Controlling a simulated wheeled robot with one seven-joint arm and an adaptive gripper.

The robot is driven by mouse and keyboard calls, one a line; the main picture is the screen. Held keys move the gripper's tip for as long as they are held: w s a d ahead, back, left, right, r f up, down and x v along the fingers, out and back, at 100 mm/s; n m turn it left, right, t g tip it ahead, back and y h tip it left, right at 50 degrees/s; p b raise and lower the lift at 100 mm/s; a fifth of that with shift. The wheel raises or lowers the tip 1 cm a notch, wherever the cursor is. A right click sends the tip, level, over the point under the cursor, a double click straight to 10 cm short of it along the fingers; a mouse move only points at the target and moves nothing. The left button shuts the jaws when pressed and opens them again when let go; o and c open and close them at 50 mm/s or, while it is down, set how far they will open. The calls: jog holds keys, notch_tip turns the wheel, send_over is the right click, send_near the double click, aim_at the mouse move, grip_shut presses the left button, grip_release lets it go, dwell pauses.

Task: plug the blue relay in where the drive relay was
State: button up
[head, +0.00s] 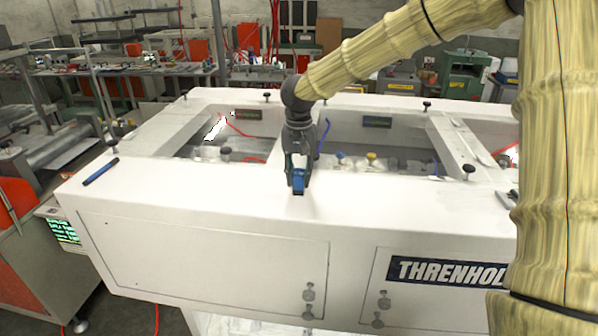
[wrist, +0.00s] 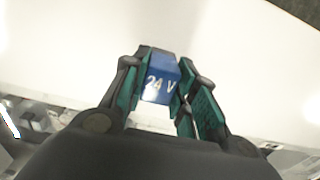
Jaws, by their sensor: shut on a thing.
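The blue relay (head: 298,183) is between the fingers of my gripper (head: 298,176), over the white front top of the machine. In the wrist view the relay (wrist: 161,80) shows a "24 V" marking. The green-padded fingers of my gripper (wrist: 160,88) are shut on its two sides. I cannot tell whether the relay touches the white surface or is just above it. No relay socket can be made out in either view.
The white machine (head: 200,220) has open bays behind the gripper, with yellow- and blue-topped parts (head: 371,158) inside. Black knobs (head: 468,170) stand on its rim. A dark blue pen-like object (head: 100,172) lies on the left top. The front top around the gripper is clear.

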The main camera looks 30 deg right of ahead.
jog(key=shift+s+d+f, duration=0.1)
jog(key=o, duration=1.1)
jog(key=shift+c, duration=0.2)
